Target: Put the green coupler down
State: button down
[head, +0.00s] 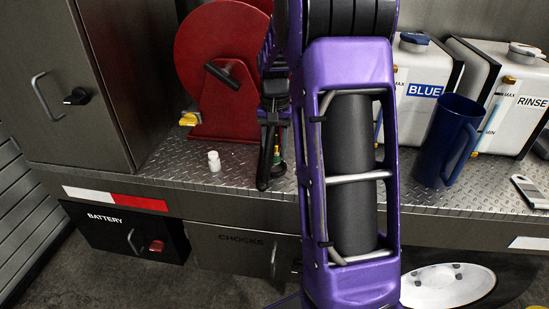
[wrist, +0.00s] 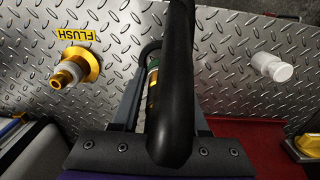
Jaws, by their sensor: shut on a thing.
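The green coupler (wrist: 153,65) shows as a narrow strip of green and brass between my jaws in the wrist view. A thick black hose-like piece (wrist: 176,100) crosses in front and hides most of it. My gripper (head: 269,160) is shut on the coupler, pointing down over the metal deck. In the head view a small bit of green and brass of the coupler (head: 277,156) shows just right of the black piece, close above the deck. I cannot tell whether it touches the deck.
A brass fitting (wrist: 76,70) by a yellow FLUSH label (wrist: 72,34) is left in the wrist view. A white cap (head: 214,161) stands on the deck (head: 180,165). A red reel (head: 222,70) is behind; a blue jug (head: 447,140) and white tanks (head: 500,95) stand right.

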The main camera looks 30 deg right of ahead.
aim_at(275, 132)
jog(key=shift+f, duration=1.3)
jog(key=shift+f, duration=0.2)
jog(key=shift+c, duration=2.1)
grip_release()
notch_tip(275, 132, up, 12)
jog(key=shift+r+p, duration=0.2)
jog(key=shift+p, duration=0.55)
